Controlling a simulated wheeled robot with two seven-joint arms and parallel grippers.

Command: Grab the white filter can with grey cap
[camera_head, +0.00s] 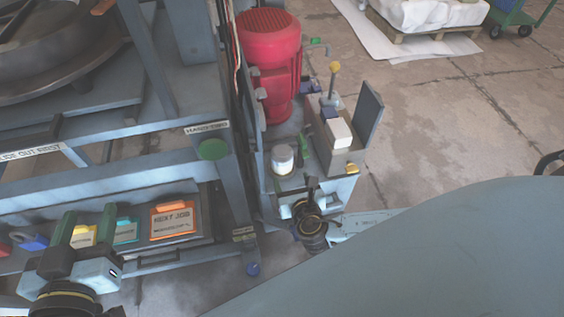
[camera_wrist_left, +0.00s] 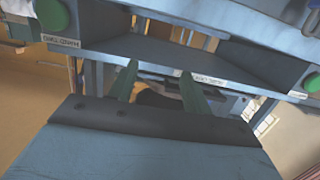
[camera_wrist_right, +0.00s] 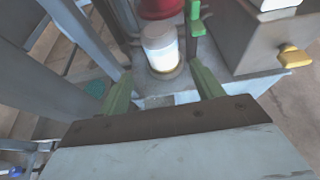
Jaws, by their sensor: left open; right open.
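The white filter can with a grey cap (camera_head: 282,160) stands upright on the blue-grey machine base, in front of the red motor. In the right wrist view the can (camera_wrist_right: 160,47) is ahead of my right gripper (camera_wrist_right: 164,88), roughly between the lines of its open green fingers and beyond their tips. My right gripper (camera_head: 308,186) is close in front of the can in the head view, and empty. My left gripper (camera_head: 92,228) is open over the lower shelf at left. In the left wrist view its green fingers (camera_wrist_left: 158,80) are spread with nothing held between them.
The red motor (camera_head: 270,50) stands behind the can. A grey box with a white block (camera_head: 338,133) and a raised lid (camera_head: 368,110) stands to its right. A blue frame post (camera_head: 228,170) is at its left. An orange "NEXT JOB" card (camera_head: 172,220) lies on the shelf.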

